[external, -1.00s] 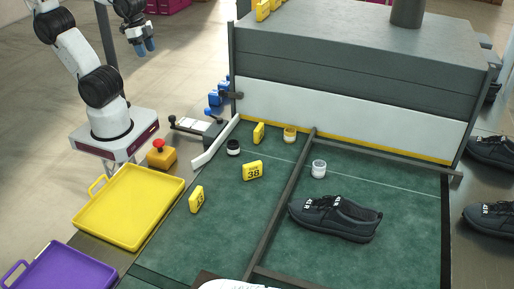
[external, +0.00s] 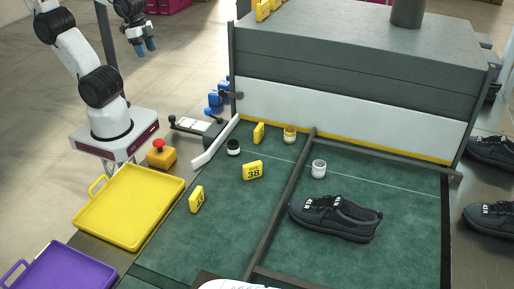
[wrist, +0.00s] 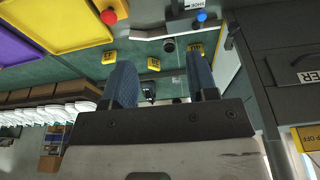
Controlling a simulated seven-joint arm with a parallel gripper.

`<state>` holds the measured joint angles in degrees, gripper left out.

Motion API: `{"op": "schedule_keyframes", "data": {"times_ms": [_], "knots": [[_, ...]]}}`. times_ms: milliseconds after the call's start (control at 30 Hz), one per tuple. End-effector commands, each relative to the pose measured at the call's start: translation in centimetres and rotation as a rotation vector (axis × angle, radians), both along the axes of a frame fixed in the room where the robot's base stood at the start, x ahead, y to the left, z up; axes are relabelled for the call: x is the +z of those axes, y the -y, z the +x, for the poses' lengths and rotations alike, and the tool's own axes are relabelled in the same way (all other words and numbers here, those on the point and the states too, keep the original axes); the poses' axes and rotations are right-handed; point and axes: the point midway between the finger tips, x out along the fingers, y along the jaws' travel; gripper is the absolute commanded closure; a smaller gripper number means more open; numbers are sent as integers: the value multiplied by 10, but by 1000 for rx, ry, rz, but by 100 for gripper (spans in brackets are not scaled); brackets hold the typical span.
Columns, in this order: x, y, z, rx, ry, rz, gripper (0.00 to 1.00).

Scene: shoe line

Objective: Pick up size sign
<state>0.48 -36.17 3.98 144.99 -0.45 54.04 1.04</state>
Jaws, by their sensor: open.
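Several small yellow size signs stand on the green belt. One marked 38 (external: 252,171) is near the middle of the left lane, another sign (external: 196,199) is nearer the front, and a third (external: 258,132) is by the white curtain. In the wrist view, yellow signs show beyond the fingers, one at the middle (wrist: 154,63) and one at the left (wrist: 109,57). My gripper (external: 146,48) is high at the upper left, far from the signs. In the wrist view my gripper's blue fingers (wrist: 162,84) are apart with nothing held between them.
A yellow tray (external: 134,243) and a purple tray (external: 92,262) lie left of the belt. A red button on a yellow box (external: 161,156) stands near my base. A divider rail (external: 283,200), jars (external: 319,169) and a black shoe (external: 335,219) are on the belt.

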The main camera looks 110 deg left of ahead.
Motion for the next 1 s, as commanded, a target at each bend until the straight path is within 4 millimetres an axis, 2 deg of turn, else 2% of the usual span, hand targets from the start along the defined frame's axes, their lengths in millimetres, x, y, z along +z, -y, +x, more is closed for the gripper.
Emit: {"op": "schedule_keyframes", "data": {"times_ms": [167,367,1000], "knots": [[-2,-2,8,-22,-22,25,47],[-8,-8,30,-83,-83,91,47],[-48,-32,135,-385,-358,384,47]]}}
